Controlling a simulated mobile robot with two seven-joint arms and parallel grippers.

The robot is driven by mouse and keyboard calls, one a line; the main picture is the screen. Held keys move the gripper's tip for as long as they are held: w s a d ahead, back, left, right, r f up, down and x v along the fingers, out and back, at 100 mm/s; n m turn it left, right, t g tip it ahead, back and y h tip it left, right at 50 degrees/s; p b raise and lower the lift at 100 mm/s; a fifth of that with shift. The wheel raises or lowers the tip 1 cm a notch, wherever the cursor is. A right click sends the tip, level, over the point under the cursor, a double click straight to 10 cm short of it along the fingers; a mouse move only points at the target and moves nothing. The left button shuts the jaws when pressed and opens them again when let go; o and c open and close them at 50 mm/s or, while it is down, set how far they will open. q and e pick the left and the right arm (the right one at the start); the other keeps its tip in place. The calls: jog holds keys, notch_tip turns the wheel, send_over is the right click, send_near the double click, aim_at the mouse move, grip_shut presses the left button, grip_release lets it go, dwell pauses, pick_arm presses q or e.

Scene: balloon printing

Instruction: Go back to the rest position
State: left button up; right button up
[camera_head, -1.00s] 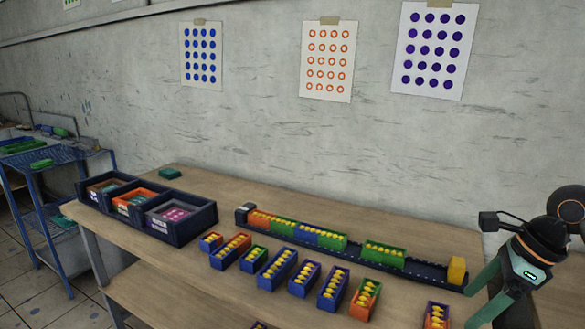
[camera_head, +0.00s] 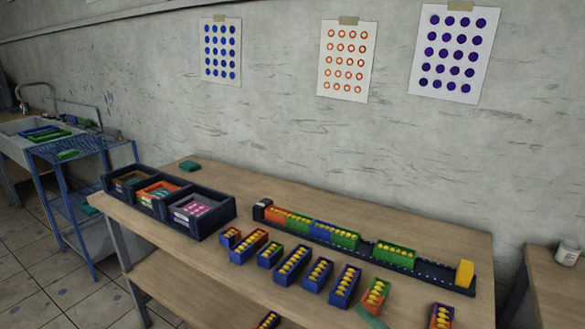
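Neither of my grippers can be made out. A teal sliver (camera_head: 372,317) shows at the bottom edge beside an orange-and-green block of yellow pieces; it may be part of my arm, but I cannot tell. A long dark rail (camera_head: 430,268) on the wooden table (camera_head: 450,225) holds orange, green and blue blocks with yellow pieces. A yellow block (camera_head: 465,273) stands at the rail's right end.
Several loose blocks, such as a blue one (camera_head: 293,265), line the table front. A dark three-part tray (camera_head: 205,227) stands at its left. A blue rack (camera_head: 85,152) stands further left. A white jar (camera_head: 568,252) is on the right-hand table. Dotted sheets hang on the wall.

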jog(key=s+d+f+m+g+h+p, duration=0.1)
jog(key=s+d+f+m+g+h, duration=0.1)
jog(key=s+f+m+h, duration=0.3)
jog(key=s+d+f+m+g+h+p, duration=0.1)
jog(key=s+d+f+m+g+h, duration=0.2)
jog(key=s+f+m, duration=1)
notch_tip(320, 180, down, 5)
jog(key=m+g+h, duration=0.1)
jog(key=h, duration=0.1)
jog(key=shift+d+h, duration=0.15)
jog(key=shift+h, duration=0.25)
